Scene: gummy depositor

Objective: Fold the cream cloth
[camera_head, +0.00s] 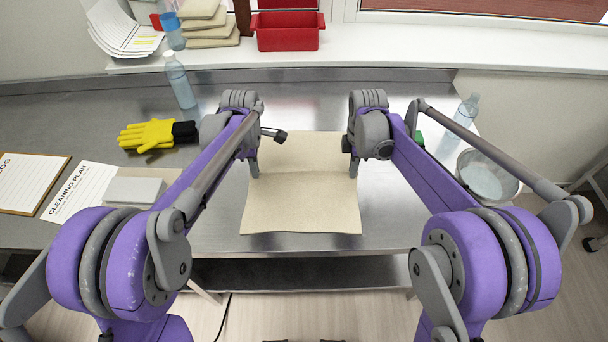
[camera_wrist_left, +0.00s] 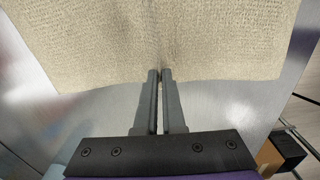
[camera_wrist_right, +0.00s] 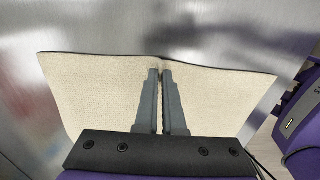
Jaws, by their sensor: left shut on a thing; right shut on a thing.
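The cream cloth (camera_head: 302,205) lies spread on the steel table, with a faint crease across its middle between my two grippers. My left gripper (camera_head: 254,172) is shut on its left edge; the left wrist view shows the closed fingers (camera_wrist_left: 160,74) at the cloth (camera_wrist_left: 160,40). My right gripper (camera_head: 353,172) is shut on its right edge; the right wrist view shows the closed fingers (camera_wrist_right: 161,74) pinching the cloth (camera_wrist_right: 100,95), which bends at the pinch. Parts of both side edges are hidden behind my arms.
On the left are a yellow glove (camera_head: 150,134), a bottle (camera_head: 180,82), a grey box (camera_head: 134,191) and a cleaning plan sheet (camera_head: 75,197). On the right are a clear bottle (camera_head: 467,108) and a bowl (camera_head: 488,178). A red bin (camera_head: 287,34) and folded cloths (camera_head: 210,32) stand on the back ledge.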

